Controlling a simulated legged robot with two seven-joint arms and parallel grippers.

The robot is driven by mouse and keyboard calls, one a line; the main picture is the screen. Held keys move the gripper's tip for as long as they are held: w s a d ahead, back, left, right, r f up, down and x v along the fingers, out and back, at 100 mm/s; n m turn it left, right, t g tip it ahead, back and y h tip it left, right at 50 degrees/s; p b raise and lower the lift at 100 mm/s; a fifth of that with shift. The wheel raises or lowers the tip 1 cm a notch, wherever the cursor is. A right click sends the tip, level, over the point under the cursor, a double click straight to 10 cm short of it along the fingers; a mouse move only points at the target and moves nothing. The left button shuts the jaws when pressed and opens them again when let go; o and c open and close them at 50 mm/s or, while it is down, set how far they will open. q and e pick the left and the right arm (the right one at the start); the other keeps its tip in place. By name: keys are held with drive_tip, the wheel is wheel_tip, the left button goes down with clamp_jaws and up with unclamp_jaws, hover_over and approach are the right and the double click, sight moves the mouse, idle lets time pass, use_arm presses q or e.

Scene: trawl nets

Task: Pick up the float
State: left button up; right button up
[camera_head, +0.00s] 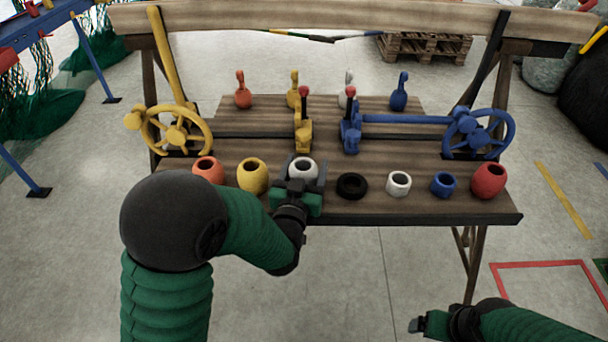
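Several barrel-shaped floats stand in a row along the front of the wooden bench (340,208). They are an orange one (208,170), a yellow one (253,176), a white one (303,167), a smaller white one (398,183), a small blue one (443,184) and a red one (489,180). My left gripper (302,175) is at the larger white float, with a finger on each side of it. The gripper hides the float's lower part, and I cannot tell whether the fingers touch it. My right gripper (417,324) is low at the front right, away from the bench; its fingers are unclear.
A black ring (352,186) lies right of the gripped spot. Behind are a yellow lever (304,125), a blue lever (350,130), a yellow handwheel (176,134) and a blue handwheel (478,133). Pear-shaped pieces, one orange (243,97), stand at the back.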

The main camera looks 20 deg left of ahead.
use_arm(q)
drive_tip(key=shift+a, duration=0.25)
drive_tip(key=c, duration=0.8)
wheel_tip(320, 180, up, 10)
drive_tip(key=p, duration=0.4)
drive_tip(key=shift+s+d, duration=0.1)
drive_tip(key=shift+c, duration=0.2)
drive_tip(key=shift+r, duration=0.1)
